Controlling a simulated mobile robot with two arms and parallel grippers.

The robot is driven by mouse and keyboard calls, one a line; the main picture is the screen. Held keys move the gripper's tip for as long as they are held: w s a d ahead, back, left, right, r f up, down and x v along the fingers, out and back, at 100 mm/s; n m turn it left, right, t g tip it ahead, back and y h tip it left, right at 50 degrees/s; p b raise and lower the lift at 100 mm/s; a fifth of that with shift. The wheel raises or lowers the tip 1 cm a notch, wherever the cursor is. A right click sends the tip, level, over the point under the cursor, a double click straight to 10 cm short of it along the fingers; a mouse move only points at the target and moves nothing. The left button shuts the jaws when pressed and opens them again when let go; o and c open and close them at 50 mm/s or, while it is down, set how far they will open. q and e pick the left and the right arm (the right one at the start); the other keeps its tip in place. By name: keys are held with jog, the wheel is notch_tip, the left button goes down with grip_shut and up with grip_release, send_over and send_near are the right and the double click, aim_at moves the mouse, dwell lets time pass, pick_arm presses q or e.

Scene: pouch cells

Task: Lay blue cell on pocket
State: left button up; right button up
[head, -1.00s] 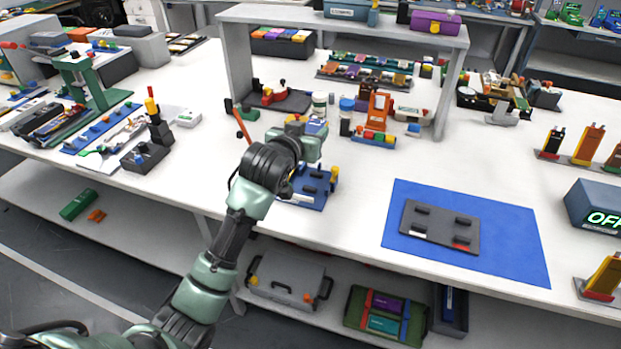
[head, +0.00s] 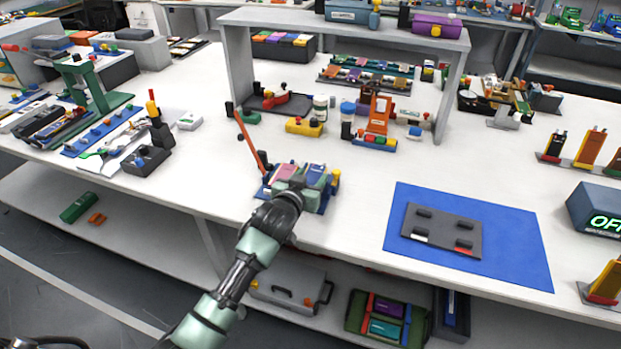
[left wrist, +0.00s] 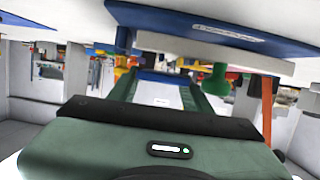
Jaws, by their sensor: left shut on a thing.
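My left gripper (head: 303,180) is low over a small blue fixture (head: 322,207) near the table's front edge. Its two green fingers (left wrist: 165,92) are shut on the blue cell (left wrist: 158,75), which shows between them in the left wrist view. In the head view the gripper hides much of the cell and of the pocket beneath, so I cannot tell whether the cell touches it. A pink piece (head: 284,172) shows at the left of the fixture. My right gripper is not in view.
A dark grey plate (head: 441,232) with black pads lies on a blue mat (head: 510,245) to the right. A red-orange bar (head: 250,140) rises just left of the fixture. A yellow block (head: 304,127) stands behind it. A grey shelf frame (head: 340,25) spans the back.

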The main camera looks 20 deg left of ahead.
pick_arm(q)
jog(key=shift+s+f, duration=0.1)
jog(key=shift+f, duration=0.55)
jog(key=o, duration=1.3)
jog(key=shift+d+f, duration=0.1)
jog(key=shift+f, duration=0.1)
jog(key=shift+s, duration=0.1)
jog(key=shift+r, duration=0.4)
jog(key=shift+s+a+r, duration=0.2)
jog(key=v, duration=1.1)
jog(key=shift+s+r, duration=0.1)
jog(key=shift+r, duration=0.35)
